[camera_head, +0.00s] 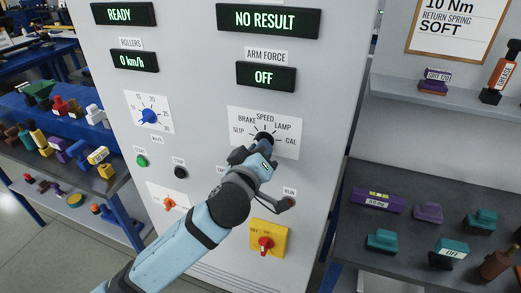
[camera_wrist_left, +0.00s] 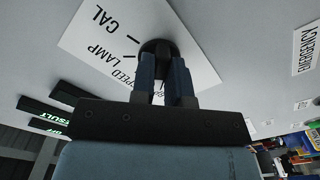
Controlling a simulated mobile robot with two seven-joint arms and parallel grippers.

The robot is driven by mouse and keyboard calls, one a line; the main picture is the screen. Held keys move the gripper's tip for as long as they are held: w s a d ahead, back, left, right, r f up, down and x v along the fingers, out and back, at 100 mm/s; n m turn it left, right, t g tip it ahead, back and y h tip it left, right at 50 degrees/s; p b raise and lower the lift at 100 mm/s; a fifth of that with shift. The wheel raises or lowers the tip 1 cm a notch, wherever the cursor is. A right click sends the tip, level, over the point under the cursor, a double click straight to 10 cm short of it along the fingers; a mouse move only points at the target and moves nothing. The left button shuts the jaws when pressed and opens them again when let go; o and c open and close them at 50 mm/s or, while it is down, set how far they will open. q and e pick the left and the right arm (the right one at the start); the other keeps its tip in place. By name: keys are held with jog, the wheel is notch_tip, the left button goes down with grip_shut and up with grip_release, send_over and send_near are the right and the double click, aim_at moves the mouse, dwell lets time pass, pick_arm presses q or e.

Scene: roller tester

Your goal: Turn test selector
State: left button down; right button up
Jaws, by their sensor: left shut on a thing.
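The test selector (camera_head: 264,137) is a dark round knob on a white label plate marked SLIP, BRAKE, SPEED, LAMP and CAL, on the grey cabinet front. My left gripper (camera_head: 259,148) is at the knob and largely covers it in the head view. In the left wrist view, the two fingers of my left gripper (camera_wrist_left: 166,80) are shut on the knob (camera_wrist_left: 158,48). The knob's pointer direction is hidden. The displays above read READY (camera_head: 125,14), NO RESULT (camera_head: 268,20), 0 km/h (camera_head: 134,60) and OFF (camera_head: 266,76). My right gripper is not in view.
A blue rollers knob (camera_head: 148,115), a green button (camera_head: 142,161), a black button (camera_head: 180,172), an orange knob (camera_head: 169,205) and a red switch on a yellow plate (camera_head: 268,239) share the panel. Shelves with loose parts flank the cabinet.

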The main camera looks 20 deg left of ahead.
pick_arm(q)
jog(key=shift+m, duration=0.3)
jog(key=shift+a+r+m+p, duration=0.1)
jog(key=shift+a+m+p, duration=0.1)
jog(key=shift+m+p, duration=4.5)
jog(key=shift+a+r+m+p, duration=0.15)
jog(key=shift+m+p, duration=2.25)
jog(key=shift+m, duration=4.6)
jog(key=shift+f, duration=0.1)
jog(key=c, duration=1.1)
grip_release()
